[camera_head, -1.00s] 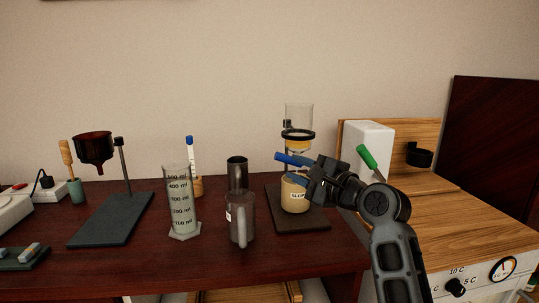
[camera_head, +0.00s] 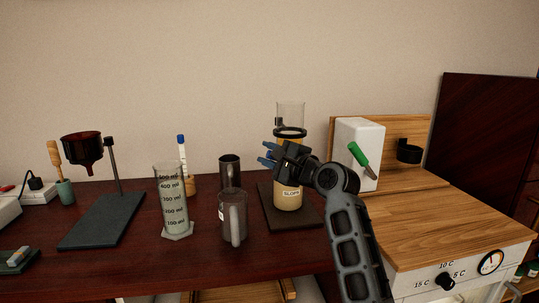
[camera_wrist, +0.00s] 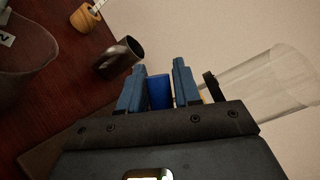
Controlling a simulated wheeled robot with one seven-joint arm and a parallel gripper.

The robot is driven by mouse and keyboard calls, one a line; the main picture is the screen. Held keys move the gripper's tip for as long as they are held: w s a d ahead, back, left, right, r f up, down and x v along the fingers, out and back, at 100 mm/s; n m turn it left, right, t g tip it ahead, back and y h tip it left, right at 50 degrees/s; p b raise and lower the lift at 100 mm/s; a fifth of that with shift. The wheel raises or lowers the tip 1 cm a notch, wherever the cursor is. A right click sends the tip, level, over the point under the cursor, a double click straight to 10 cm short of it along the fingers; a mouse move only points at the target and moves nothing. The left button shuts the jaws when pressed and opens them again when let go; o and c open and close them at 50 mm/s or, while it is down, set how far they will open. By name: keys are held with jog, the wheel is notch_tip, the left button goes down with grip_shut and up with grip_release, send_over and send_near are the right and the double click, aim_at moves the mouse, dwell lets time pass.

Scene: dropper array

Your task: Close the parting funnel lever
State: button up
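The parting funnel (camera_head: 290,112) is a clear glass tube held in a dark ring, above a beaker labelled SLOPS (camera_head: 288,201). My gripper (camera_head: 267,153) is in front of the funnel's lower part, its blue fingers pointing left. In the wrist view, the two finger pads of my gripper (camera_wrist: 158,88) stand apart. In the head view the fingers and wrist largely hide the lever and the valve.
A grey metal jug (camera_head: 233,218) and a dark metal cup (camera_head: 229,170) stand just left of the funnel's base plate (camera_head: 295,222). A measuring cylinder (camera_head: 171,200) stands further left. A white block with a green handle (camera_head: 358,153) is to the right.

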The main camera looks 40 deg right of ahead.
jog(key=shift+c, duration=0.4)
grip_shut()
jog(key=shift+p, duration=0.3)
notch_tip(320, 180, down, 2)
jog(key=n+g+p, duration=0.1)
jog(key=p, duration=0.1)
jog(key=n+g+p, duration=0.1)
jog(key=n+p, duration=0.1)
jog(key=shift+w+a+f, duration=0.1)
jog(key=shift+a+f, duration=0.05)
jog(key=shift+f, duration=0.05)
jog(key=shift+o, duration=0.4)
grip_release()
